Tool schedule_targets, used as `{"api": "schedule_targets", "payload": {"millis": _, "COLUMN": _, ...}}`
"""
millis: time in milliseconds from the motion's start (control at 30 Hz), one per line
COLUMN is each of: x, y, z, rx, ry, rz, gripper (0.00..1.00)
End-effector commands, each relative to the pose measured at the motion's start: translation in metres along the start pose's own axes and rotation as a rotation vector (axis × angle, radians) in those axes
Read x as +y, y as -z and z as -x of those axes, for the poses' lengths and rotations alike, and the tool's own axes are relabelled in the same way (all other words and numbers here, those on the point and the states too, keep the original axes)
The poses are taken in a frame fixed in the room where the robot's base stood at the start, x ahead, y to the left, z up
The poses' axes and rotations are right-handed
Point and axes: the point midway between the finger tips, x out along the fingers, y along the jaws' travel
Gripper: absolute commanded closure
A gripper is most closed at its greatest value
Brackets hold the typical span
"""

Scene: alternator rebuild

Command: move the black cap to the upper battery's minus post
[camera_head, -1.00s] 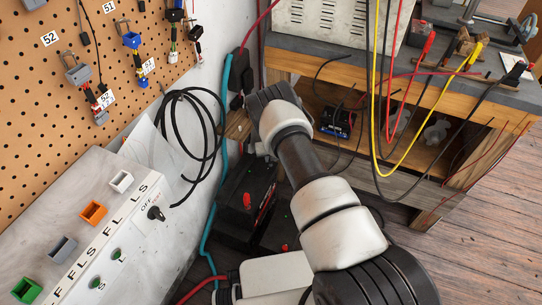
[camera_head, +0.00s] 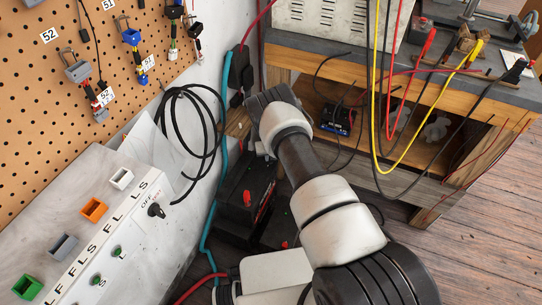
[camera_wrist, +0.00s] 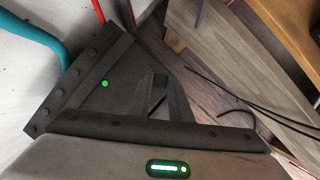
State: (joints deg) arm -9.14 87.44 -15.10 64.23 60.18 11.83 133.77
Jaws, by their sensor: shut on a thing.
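A black battery (camera_head: 240,222) with a red cap on one post stands on the floor by the wall in the head view. A second black battery (camera_head: 277,231) stands to its right, partly behind my arm, also with a red cap (camera_head: 285,245). In the wrist view my gripper (camera_wrist: 158,84) is over a dark battery top (camera_wrist: 98,100) with a green dot and a ridged edge. Its dark fingers are shut on a small dark thing, presumably the black cap, hard to tell from the fingers. My arm hides the gripper in the head view. Minus posts cannot be made out.
A teal hose (camera_head: 211,225) and the wall lie close left of the batteries. A black cable loop (camera_head: 190,130) hangs above. A workbench (camera_head: 440,85) with hanging leads stands at right. A switch panel (camera_head: 70,215) is at lower left.

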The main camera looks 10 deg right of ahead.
Motion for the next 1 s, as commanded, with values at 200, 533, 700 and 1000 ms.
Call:
{"api": "schedule_targets", "payload": {"millis": 200, "x": 0.0000, "y": 0.0020, "z": -0.0045, "rx": 0.000, "ry": 0.000, "rz": 0.000, "gripper": 0.93}}
{"api": "schedule_targets", "payload": {"millis": 533, "x": 0.0001, "y": 0.0040, "z": -0.0093, "rx": 0.000, "ry": 0.000, "rz": 0.000, "gripper": 0.93}}
{"api": "schedule_targets", "payload": {"millis": 700, "x": 0.0002, "y": 0.0040, "z": -0.0094, "rx": 0.000, "ry": 0.000, "rz": 0.000, "gripper": 0.93}}
{"api": "schedule_targets", "payload": {"millis": 1000, "x": 0.0002, "y": 0.0041, "z": -0.0094, "rx": 0.000, "ry": 0.000, "rz": 0.000, "gripper": 0.60}}
